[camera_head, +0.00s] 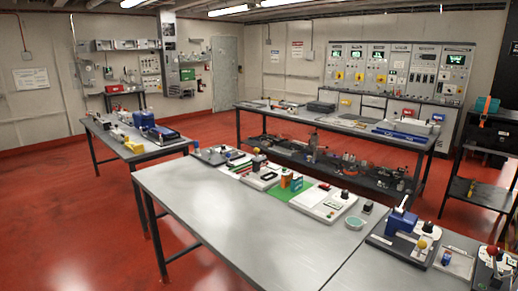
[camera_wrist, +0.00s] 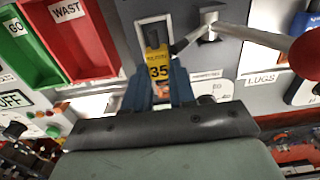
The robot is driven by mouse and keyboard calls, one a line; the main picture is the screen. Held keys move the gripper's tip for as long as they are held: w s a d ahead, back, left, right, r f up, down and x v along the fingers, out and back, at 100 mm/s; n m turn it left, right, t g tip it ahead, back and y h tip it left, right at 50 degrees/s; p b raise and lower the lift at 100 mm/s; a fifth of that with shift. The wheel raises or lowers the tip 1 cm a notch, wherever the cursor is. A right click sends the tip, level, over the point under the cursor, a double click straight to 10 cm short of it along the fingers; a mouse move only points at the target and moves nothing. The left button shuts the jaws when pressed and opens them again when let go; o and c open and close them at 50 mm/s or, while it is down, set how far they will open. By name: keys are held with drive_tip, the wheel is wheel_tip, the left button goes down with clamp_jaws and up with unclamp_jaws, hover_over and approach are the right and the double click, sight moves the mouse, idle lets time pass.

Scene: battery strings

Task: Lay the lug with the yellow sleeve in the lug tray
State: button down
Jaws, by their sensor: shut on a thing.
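In the camera_wrist view my gripper (camera_wrist: 160,90) has its two blue fingers closed on a lug with a yellow sleeve (camera_wrist: 158,62). The sleeve is marked 35, and a bit of copper colour shows between the fingers. The sleeve's top end is over a grey panel, close to a white-framed dark opening (camera_wrist: 153,32); I cannot tell whether they touch. A "LUGS" label (camera_wrist: 262,79) is at the right on a pale surface. The lug tray itself is not clearly made out. My gripper is not seen in the camera_head view.
A metal lever (camera_wrist: 235,32) with a red knob (camera_wrist: 305,53) reaches across right of the sleeve. A red bin marked "WAST" (camera_wrist: 85,50) and a green bin (camera_wrist: 38,62) stand at left. The front bench (camera_head: 215,200) has a wide bare top.

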drive_tip(key=shift+r, duration=1.3)
drive_tip(key=shift+r, duration=2.05)
drive_tip(key=shift+f, duration=0.15)
drive_tip(key=shift+f, duration=4.15)
drive_tip(key=shift+f, duration=0.3)
drive_tip(key=c, duration=0.8)
unclamp_jaws()
drive_tip(key=shift+c, duration=0.2)
